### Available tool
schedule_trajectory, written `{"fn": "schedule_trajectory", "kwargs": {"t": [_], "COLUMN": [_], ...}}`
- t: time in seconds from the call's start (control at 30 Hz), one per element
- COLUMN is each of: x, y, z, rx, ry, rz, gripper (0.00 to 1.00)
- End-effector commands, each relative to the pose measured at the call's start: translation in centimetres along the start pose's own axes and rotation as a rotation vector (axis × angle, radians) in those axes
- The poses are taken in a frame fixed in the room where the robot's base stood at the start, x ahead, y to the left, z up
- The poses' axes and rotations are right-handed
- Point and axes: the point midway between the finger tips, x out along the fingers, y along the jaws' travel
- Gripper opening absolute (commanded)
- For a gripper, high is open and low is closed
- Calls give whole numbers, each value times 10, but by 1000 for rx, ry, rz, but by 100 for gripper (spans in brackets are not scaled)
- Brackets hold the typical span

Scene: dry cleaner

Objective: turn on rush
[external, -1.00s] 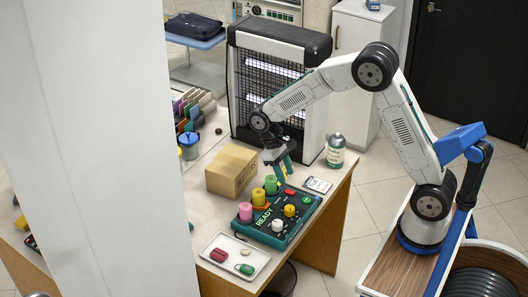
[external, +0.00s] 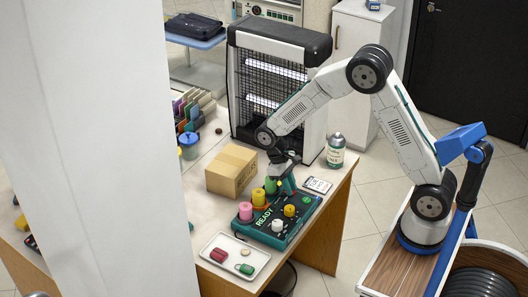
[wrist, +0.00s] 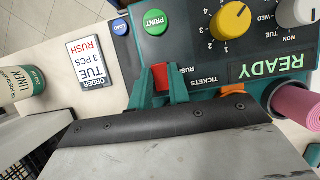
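The dark teal control panel (external: 276,212) lies on the counter, with coloured knobs and a READY label. In the wrist view the panel (wrist: 190,48) shows a red rocker switch (wrist: 160,76) beside a RUSH label, partly covered by my finger. My gripper (wrist: 160,86) has its teal fingers apart, one on each side of the red switch. The gap is narrow, and I cannot tell whether the fingers touch the switch. In the external view my gripper (external: 283,186) is down at the panel's back edge and hides the switch.
A yellow dial (wrist: 230,20), a green PRINT button (wrist: 155,22) and a blue button (wrist: 120,27) are close by. A cardboard box (external: 231,170) and a white tray (external: 235,258) flank the panel.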

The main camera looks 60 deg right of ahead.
Motion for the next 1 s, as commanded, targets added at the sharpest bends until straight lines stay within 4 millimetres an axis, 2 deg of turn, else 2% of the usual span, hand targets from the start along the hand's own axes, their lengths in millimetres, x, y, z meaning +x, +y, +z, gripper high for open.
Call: {"fn": "schedule_trajectory", "kwargs": {"t": [0.4, 0.77, 0.8, 0.83, 1.0], "x": [3, 3, 3, 3, 3], "y": [0, 0, 0, 0, 0], "z": [7, 7, 7, 7, 7], "rx": [0, 0, 0, 0, 0], "ry": [239, 260, 260, 260, 259], "rz": [0, 0, 0, 0, 0], "gripper": [0, 0, 29, 38, 40]}}
